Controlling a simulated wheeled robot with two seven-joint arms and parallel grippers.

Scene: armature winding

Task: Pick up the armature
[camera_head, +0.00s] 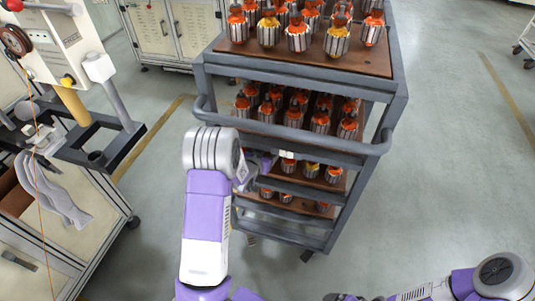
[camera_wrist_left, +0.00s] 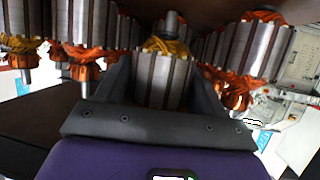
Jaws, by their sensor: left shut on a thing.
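In the left wrist view, an armature (camera_wrist_left: 163,82) with a ribbed grey metal core and yellow windings sits between the two dark fingers of my left gripper (camera_wrist_left: 165,95). The fingers are shut on its sides. In the head view my left arm reaches to a lower shelf of the cart, and my left gripper (camera_head: 262,162) is mostly hidden by the wrist and the cart frame. My right arm (camera_head: 440,290) lies along the bottom right edge of the head view; its gripper end is cut off and its jaws cannot be made out.
The grey cart (camera_head: 300,77) has several shelves holding rows of armatures, mostly with orange windings. In the wrist view orange-wound armatures (camera_wrist_left: 245,50) stand close on both sides of the fingers. A workbench with a machine (camera_head: 60,45) is at left.

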